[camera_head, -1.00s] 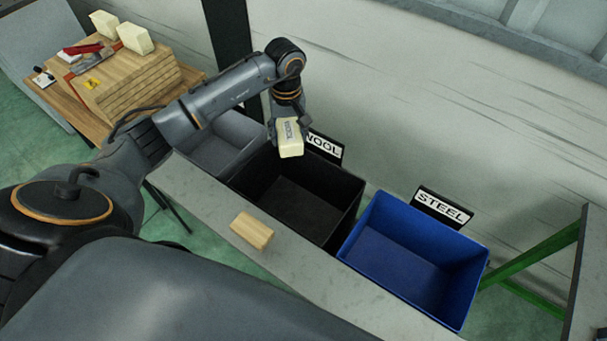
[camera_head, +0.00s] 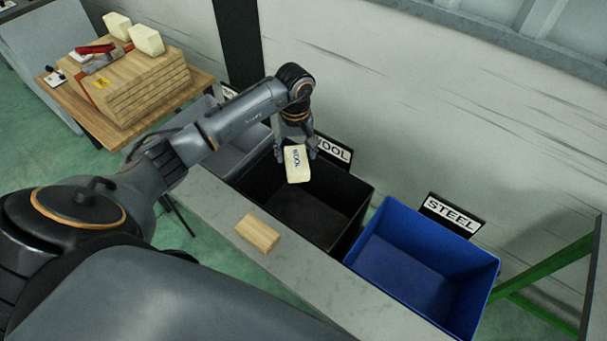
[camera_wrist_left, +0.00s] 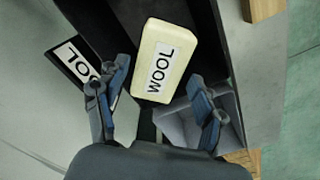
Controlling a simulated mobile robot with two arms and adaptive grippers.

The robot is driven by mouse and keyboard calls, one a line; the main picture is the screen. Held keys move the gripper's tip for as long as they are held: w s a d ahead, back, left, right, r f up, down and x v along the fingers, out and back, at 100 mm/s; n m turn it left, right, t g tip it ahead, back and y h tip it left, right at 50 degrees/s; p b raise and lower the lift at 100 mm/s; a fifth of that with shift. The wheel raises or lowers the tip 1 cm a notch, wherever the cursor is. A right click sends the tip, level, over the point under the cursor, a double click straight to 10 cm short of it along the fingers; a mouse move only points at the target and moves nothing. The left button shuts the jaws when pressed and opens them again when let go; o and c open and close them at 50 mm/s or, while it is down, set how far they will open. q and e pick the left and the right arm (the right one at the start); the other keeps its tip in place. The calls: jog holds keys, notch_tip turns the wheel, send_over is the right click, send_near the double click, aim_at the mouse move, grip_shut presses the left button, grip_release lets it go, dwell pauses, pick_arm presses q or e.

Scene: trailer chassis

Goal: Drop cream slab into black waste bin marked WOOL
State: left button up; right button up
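The cream slab (camera_head: 297,164), labelled WOOL, is in the air over the black bin (camera_head: 352,196), just below my left gripper (camera_head: 297,150). The bin's WOOL sign (camera_head: 334,150) stands behind it, partly covered by the gripper. In the left wrist view the slab (camera_wrist_left: 166,62) lies beyond the fingertips of my left gripper (camera_wrist_left: 160,88), with gaps on both sides. The fingers are spread open and do not appear to touch it. The visible bin floor is bare. My right gripper is not in view.
A blue bin (camera_head: 415,266) with a STEEL sign (camera_head: 452,215) stands right of the black bin. A grey bin (camera_head: 232,150) stands left. A wooden block (camera_head: 257,233) lies on the grey ledge (camera_head: 222,208) in front. A table at upper left holds stacked boards (camera_head: 140,90) and two cream blocks.

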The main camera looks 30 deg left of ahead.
pick_arm(q)
jog(key=shift+o, duration=0.2)
jog(key=shift+r, duration=0.3)
notch_tip(320, 180, up, 12)
jog(key=shift+f, duration=0.25)
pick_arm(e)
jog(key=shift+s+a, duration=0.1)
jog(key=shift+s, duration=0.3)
